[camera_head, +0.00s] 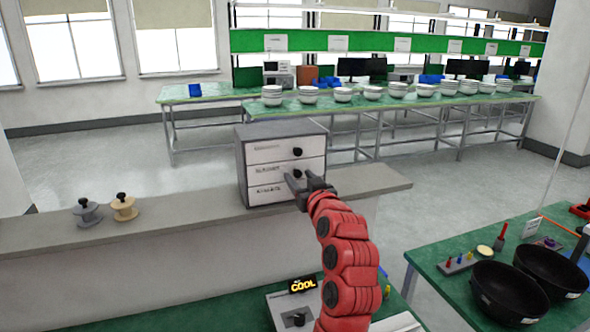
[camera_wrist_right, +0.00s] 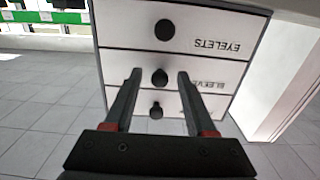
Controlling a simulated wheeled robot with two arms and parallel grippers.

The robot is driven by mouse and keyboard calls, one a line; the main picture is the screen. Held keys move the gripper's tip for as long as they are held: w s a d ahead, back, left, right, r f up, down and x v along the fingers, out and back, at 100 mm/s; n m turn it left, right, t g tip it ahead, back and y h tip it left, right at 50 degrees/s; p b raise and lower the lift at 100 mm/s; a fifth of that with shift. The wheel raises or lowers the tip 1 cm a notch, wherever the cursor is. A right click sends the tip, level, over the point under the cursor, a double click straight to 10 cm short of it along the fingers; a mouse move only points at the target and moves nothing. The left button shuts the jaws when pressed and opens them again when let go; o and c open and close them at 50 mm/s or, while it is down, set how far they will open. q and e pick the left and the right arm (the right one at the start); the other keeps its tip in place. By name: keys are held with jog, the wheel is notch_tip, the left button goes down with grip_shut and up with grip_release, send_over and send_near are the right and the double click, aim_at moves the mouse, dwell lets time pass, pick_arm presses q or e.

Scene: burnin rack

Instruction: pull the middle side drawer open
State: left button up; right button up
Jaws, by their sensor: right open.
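A small grey cabinet (camera_head: 241,165) with three white drawer fronts stands on a grey ledge. Its middle drawer (camera_head: 265,172) has a round black knob (camera_head: 298,174) and looks flush with the others. My right gripper (camera_head: 300,179) is open in front of the middle drawer. In the right wrist view, where the labels appear upside down, the middle drawer's knob (camera_wrist_right: 160,77) shows between the two spread fingertips (camera_wrist_right: 159,76). I see no contact with the knob, and cannot tell the depth gap. The middle label is partly hidden by a finger. My left gripper is not in view.
The top drawer's knob (camera_head: 297,152) and the lower drawer labelled EYELETS (camera_wrist_right: 200,42) are close by. A green table (camera_head: 425,262) with black bowls is at right.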

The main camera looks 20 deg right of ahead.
jog(key=shift+s+r, duration=0.2)
jog(key=shift+s, duration=0.15)
jog(key=shift+c, duration=0.3)
grip_shut()
dwell(0.9)
